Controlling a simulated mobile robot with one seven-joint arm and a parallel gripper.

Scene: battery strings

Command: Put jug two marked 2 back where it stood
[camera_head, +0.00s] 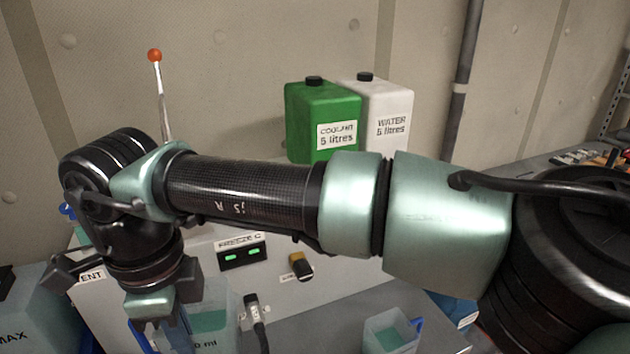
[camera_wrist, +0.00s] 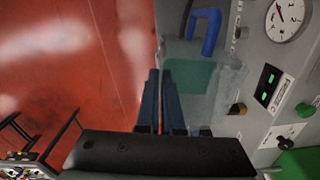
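My gripper (camera_wrist: 160,82) points down in the wrist view, its two dark fingers close together with a narrow pale gap. In the head view it (camera_head: 152,308) is at the lower left, in front of the grey panel. A clear jug with green liquid (camera_head: 209,322) stands just right of it, its label partly hidden, ending in "ml". In the wrist view a clear jug with green liquid (camera_wrist: 190,78) lies beside and partly behind the fingers. Whether they touch or hold its wall is unclear. Another small jug with green liquid (camera_head: 390,335) stands at lower middle. No mark 2 is readable.
A grey panel (camera_head: 300,275) has green displays and a knob. Behind my arm stand a green coolant can (camera_head: 322,105) and a white water can (camera_head: 388,105). A container marked MAX (camera_head: 35,305) is at left. A cable plug (camera_head: 254,310) stands beside the first jug.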

